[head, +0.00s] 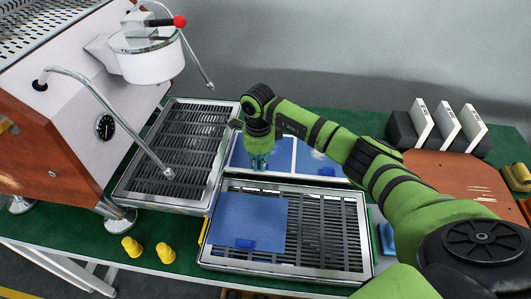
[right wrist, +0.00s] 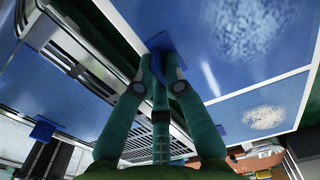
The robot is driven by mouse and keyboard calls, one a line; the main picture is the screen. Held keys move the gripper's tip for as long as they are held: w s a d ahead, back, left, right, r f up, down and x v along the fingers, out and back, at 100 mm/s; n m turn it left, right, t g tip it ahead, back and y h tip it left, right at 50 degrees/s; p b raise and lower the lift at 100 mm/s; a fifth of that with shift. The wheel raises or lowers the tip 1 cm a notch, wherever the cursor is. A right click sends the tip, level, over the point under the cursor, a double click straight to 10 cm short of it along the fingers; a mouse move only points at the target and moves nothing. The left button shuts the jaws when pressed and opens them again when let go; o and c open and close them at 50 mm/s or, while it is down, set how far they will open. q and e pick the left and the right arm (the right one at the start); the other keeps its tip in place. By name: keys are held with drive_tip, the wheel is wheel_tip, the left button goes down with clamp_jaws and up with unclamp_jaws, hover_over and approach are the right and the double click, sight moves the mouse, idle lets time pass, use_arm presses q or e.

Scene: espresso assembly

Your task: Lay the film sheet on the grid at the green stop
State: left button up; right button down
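A blue film sheet (head: 281,154) with a pale patch lies in the left half of a white-edged tray behind the front grid. My right gripper (head: 261,161) is down over this sheet. In the right wrist view its fingertips (right wrist: 159,62) converge on the sheet's dark blue tab (right wrist: 159,41) and look closed on it. The sheet looks flat. The front grid (head: 338,228) has another blue film sheet (head: 250,217) on its left half; its right half is bare. A green strip (head: 371,217), perhaps the green stop, shows at its right edge. My left gripper is not in view.
A second sheet (head: 312,160) lies right in the tray, partly behind my right arm. The espresso machine (head: 90,110) and its grid (head: 185,150) stand left. Two yellow pieces (head: 132,247) stand in front. A brown board (head: 450,178) and a rack (head: 407,130) are right.

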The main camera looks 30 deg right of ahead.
drive_tip(key=shift+r, duration=0.25)
drive_tip(key=shift+r+p, duration=0.45)
drive_tip(key=shift+r, duration=0.05)
drive_tip(key=shift+r, duration=0.1)
drive_tip(key=shift+r+p, duration=1.3)
drive_tip(key=shift+r, duration=0.6)
drive_tip(key=shift+w+r+p, duration=0.2)
drive_tip(key=shift+r+p, duration=0.4)
drive_tip(key=shift+r, duration=0.5)
